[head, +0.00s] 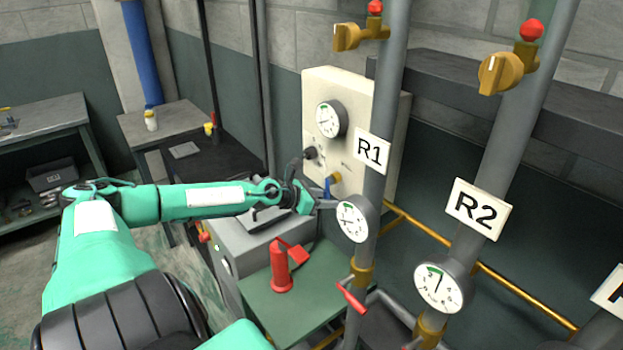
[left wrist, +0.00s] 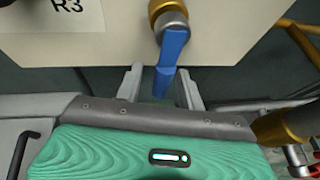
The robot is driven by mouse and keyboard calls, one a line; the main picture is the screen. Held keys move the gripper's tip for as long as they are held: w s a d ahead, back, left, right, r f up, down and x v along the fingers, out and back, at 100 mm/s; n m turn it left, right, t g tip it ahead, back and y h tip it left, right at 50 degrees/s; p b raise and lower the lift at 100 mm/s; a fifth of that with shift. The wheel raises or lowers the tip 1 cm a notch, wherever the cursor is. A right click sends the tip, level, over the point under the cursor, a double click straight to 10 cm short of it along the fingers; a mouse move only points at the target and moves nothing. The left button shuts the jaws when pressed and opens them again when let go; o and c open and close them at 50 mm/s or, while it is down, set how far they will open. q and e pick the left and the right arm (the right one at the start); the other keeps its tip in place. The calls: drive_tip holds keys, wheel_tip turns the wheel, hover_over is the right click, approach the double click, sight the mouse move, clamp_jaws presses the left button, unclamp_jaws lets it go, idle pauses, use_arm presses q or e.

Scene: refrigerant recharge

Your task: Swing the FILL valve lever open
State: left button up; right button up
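A blue lever (head: 328,186) hangs from a brass valve (head: 335,177) low on the cream panel box (head: 334,90). No FILL label can be read. In the left wrist view the blue lever (left wrist: 172,52) points down from its brass valve (left wrist: 166,13), and its lower end lies between the two fingers. My left gripper (left wrist: 161,88) is open, with a finger on each side of the lever and a gap at both sides. In the head view my left gripper (head: 322,204) is at the panel's lower edge, partly behind a gauge. My right gripper is out of view.
Grey pipes marked R1 (head: 372,152) and R2 (head: 478,209) stand in front of the panel, with gauges (head: 353,219) and (head: 440,287). A red item (head: 281,268) stands on the green top below my left forearm. A yellow pipe (head: 510,283) runs right.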

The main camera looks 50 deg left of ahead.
use_arm(q)
drive_tip(key=shift+s, duration=0.15)
drive_tip(key=p+v, duration=0.2)
drive_tip(key=v, duration=1.1)
drive_tip(key=shift+s+a+p, duration=0.2)
drive_tip(key=shift+p, duration=0.2)
drive_tip(key=shift+r, duration=0.1)
idle(0.4)
drive_tip(key=shift+a, duration=0.1)
